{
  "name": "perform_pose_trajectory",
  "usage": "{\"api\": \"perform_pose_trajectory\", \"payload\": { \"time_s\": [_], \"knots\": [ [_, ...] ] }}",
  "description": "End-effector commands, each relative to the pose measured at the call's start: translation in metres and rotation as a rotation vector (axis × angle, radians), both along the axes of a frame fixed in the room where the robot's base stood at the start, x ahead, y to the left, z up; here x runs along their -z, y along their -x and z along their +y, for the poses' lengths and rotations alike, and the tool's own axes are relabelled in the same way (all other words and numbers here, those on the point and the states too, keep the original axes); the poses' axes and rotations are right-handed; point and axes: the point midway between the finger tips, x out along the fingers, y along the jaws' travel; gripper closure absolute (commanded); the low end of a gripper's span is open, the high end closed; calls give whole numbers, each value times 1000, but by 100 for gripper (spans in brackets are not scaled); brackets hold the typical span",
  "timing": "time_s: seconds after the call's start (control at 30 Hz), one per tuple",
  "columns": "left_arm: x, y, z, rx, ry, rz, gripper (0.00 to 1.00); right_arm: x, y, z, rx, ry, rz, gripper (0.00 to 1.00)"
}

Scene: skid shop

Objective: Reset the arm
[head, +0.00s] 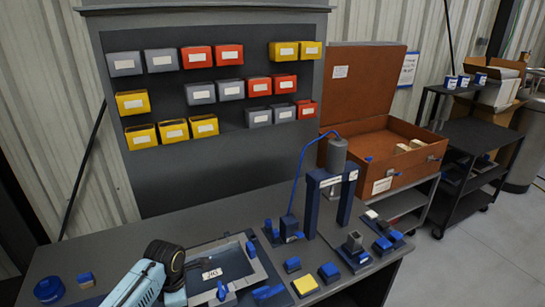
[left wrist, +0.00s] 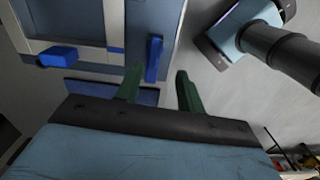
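My left arm (head: 145,283), light blue with a black ringed joint, comes in at the bottom of the head view, over the front left of the bench. Its fingers cannot be made out there. In the left wrist view my left gripper (left wrist: 157,74) shows two green fingers standing apart with nothing held between them. A blue upright block (left wrist: 153,58) lies beyond the fingers, at the edge of a grey framed fixture; I cannot tell whether they touch.
The grey bench (head: 130,245) carries a framed fixture with a label (head: 212,273), a blue press frame (head: 311,205), and small blue and yellow blocks. A bin board (head: 200,100) stands behind. An open brown case (head: 385,150) and a black cart (head: 470,140) are to the right.

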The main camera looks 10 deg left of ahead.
Motion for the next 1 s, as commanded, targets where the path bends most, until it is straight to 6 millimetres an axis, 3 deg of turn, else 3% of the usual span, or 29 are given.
{"api": "perform_pose_trajectory", "payload": {
  "time_s": [0.27, 0.5, 0.7, 1.0],
  "knots": [
    [13, 72, -47, 669, 3, -76, 62, 0, 0, 0, 0, 0, 0, 62],
    [-5, 142, -72, 1272, -60, -166, 62, 0, 0, 0, 0, 0, 0, 62],
    [-34, 191, -76, 1675, -155, -211, 62, 0, 0, 0, 0, 0, 0, 62],
    [-66, 230, -71, 1997, -265, -213, 62, 0, 0, 0, 0, 0, 0, 62]
  ]
}}
